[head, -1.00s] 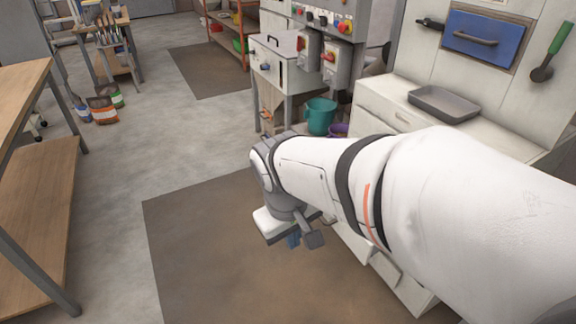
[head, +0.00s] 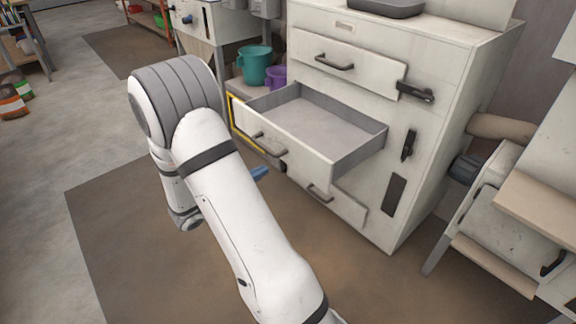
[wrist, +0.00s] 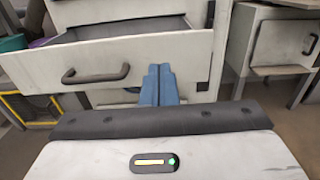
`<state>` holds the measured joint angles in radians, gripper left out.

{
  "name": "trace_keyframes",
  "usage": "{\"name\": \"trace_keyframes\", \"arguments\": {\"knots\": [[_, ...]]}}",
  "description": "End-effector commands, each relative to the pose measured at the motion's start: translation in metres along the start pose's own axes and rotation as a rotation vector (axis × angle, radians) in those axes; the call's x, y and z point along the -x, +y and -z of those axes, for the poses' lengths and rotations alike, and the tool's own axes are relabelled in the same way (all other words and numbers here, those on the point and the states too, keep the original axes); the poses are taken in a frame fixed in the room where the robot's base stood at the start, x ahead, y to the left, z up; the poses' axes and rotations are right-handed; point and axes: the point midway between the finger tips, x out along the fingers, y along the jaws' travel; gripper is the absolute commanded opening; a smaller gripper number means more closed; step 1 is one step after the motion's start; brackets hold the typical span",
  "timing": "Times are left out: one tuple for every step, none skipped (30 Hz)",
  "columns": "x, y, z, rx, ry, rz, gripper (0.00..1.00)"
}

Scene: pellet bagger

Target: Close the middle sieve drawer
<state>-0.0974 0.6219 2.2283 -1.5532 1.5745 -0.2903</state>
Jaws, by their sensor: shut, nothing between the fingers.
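The middle sieve drawer (head: 318,167) is pulled well out of the pale cabinet (head: 375,205), and its grey inside looks empty. Its dark bar handle (head: 268,146) is on the front panel; the handle also shows in the wrist view (wrist: 96,76). My gripper (wrist: 158,72) has blue fingers pressed together, with nothing between them. In the wrist view they appear in front of the drawer's front panel, right of the handle. I cannot tell if they touch it. In the head view only a blue tip (head: 260,173) shows past my arm, below the drawer front.
The top drawer (head: 365,68) looks closed or nearly so, and the bottom drawer (head: 342,207) sits below the open one. Teal (head: 254,66) and purple (head: 277,76) buckets stand left of the cabinet. Another unit (head: 505,225) stands at right. The brown floor mat (head: 110,230) is clear.

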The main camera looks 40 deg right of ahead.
Motion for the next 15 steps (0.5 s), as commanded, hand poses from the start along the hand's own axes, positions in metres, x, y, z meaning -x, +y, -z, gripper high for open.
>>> {"name": "trace_keyframes", "arguments": {"knots": [[-0.004,0.001,0.002,0.003,-0.004,-0.001,0.00],[-0.007,0.001,0.002,0.003,-0.005,-0.002,0.00],[-0.012,0.001,0.002,0.002,-0.004,-0.002,0.00],[-0.016,0.000,0.002,0.001,-0.003,0.000,0.00],[-0.022,0.000,0.002,0.001,-0.003,0.001,0.00],[-0.029,0.000,0.002,0.000,-0.003,0.002,0.00],[-0.036,0.000,0.003,0.000,-0.003,0.003,0.00],[-0.042,0.000,0.003,0.000,-0.003,0.003,0.00],[-0.051,-0.001,0.003,0.001,-0.003,0.003,0.00],[-0.058,-0.001,0.003,0.000,-0.002,0.004,0.00],[-0.065,-0.001,0.003,0.000,-0.002,0.004,0.00],[-0.073,-0.001,0.003,-0.001,-0.003,0.005,0.00],[-0.080,-0.001,0.003,-0.001,-0.003,0.003,0.00],[-0.086,-0.001,0.003,-0.001,-0.002,0.004,0.00],[-0.094,-0.001,0.003,0.000,-0.002,0.003,0.00]]}}
